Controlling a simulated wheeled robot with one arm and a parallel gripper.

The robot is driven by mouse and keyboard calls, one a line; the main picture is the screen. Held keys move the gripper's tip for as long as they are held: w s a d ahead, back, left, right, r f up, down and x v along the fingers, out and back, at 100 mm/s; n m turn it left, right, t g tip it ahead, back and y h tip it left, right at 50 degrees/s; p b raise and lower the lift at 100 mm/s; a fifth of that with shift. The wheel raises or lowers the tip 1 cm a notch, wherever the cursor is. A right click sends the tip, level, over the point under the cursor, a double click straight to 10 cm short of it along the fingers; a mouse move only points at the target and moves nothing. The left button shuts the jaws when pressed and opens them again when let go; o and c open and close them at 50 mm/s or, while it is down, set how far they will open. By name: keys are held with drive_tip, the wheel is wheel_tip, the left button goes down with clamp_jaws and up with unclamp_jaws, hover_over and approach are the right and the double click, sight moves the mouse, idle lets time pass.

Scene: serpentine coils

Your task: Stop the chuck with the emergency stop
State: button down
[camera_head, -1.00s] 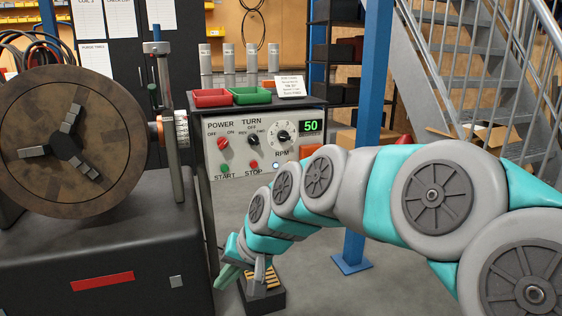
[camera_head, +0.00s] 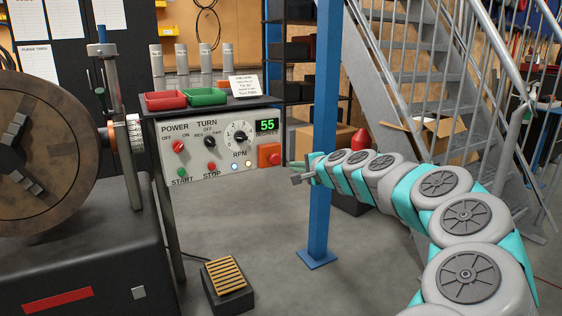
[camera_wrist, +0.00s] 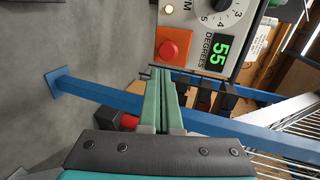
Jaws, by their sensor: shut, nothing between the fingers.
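The emergency stop is a red round button (camera_head: 274,159) on an orange box at the right end of the grey control panel (camera_head: 200,176). In the wrist view the red button (camera_wrist: 168,49) lies just beyond my fingertips. My gripper (camera_head: 293,172) is shut and empty, to the right of the button and apart from it. The fingers also show in the wrist view (camera_wrist: 159,75). The chuck (camera_head: 40,150) is a large brown disc with grey jaws at the left, partly cut off by the frame edge. The panel display (camera_head: 267,126) reads 55.
A blue post (camera_head: 325,130) stands close behind my gripper. A foot pedal (camera_head: 228,285) lies on the floor below the panel. Red and green trays (camera_head: 208,96) sit on the shelf above the panel. Metal stairs (camera_head: 420,70) rise at the right.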

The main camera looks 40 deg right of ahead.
approach(276, 158)
drive_tip(key=w+f, duration=0.1)
drive_tip(key=w, duration=0.2)
drive_tip(key=w+f, duration=0.1)
drive_tip(key=shift+w+d+f+p, duration=0.15)
drive_tip(key=shift+d+f+p, duration=0.15)
drive_tip(key=shift+d+f, duration=0.1)
drive_tip(key=shift+w+d, duration=0.15)
drive_tip(key=shift+w, duration=0.75)
drive_tip(key=shift+w+d+r, duration=0.1)
drive_tip(key=shift+w+d, duration=0.15)
drive_tip(key=shift+w, duration=0.7)
drive_tip(key=shift+s, duration=0.1)
